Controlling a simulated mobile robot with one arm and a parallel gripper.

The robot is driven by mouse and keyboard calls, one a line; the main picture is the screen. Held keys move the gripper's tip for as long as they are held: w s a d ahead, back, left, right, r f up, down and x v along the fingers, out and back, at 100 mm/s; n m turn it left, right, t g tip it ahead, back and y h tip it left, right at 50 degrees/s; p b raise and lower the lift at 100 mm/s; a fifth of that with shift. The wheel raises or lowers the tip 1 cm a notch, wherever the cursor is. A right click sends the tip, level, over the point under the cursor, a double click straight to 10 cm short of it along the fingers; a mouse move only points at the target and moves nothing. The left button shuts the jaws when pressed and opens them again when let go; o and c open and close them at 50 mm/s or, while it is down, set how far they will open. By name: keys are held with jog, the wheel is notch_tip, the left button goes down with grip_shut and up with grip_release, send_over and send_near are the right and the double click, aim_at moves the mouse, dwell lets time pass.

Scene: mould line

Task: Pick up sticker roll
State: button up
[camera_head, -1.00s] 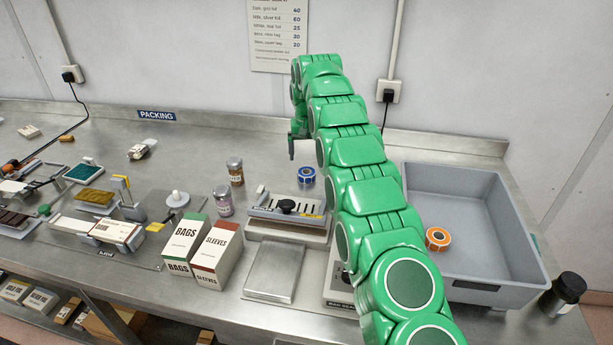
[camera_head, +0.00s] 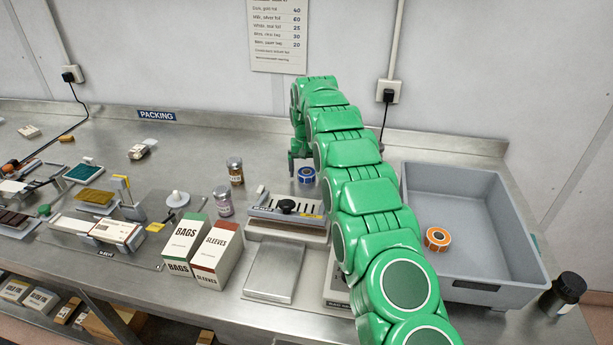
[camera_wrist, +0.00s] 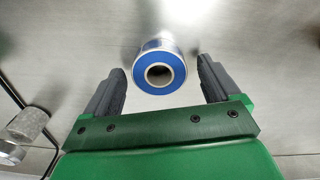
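A blue sticker roll (camera_head: 307,175) stands on the steel bench behind the bag sealer. In the wrist view the blue roll (camera_wrist: 159,72) shows its pale core, centred just beyond and between the fingertips. My gripper (camera_wrist: 160,72) is open, with one dark finger on each side and a gap to the roll on both sides. In the head view my gripper (camera_head: 299,168) is low beside the roll, partly hidden by my arm. An orange sticker roll (camera_head: 437,239) lies in the grey bin (camera_head: 421,181).
The sealer (camera_head: 290,213) stands in front of the blue roll. Two jars (camera_head: 235,171) (camera_head: 223,201) stand to its left, with boxes of bags (camera_head: 187,246) and sleeves (camera_head: 218,256) nearer. Bare bench lies behind the roll.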

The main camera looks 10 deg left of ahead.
aim_at(308, 175)
jog(key=c, duration=1.1)
jog(key=shift+o, duration=0.2)
jog(key=shift+r, duration=0.1)
jog(key=shift+r, duration=1.35)
jog(key=shift+s+d+r, duration=0.15)
jog(key=shift+s+r, duration=0.15)
jog(key=shift+r, duration=0.35)
jog(key=shift+s+d+r, duration=0.25)
jog(key=shift+s+r, duration=0.3)
jog(key=shift+r, duration=0.05)
jog(key=s+d+r, duration=0.4)
jog(key=s+r, duration=0.3)
jog(key=s, duration=0.4)
jog(key=shift+d+r, duration=0.2)
jog(key=shift+r, duration=0.1)
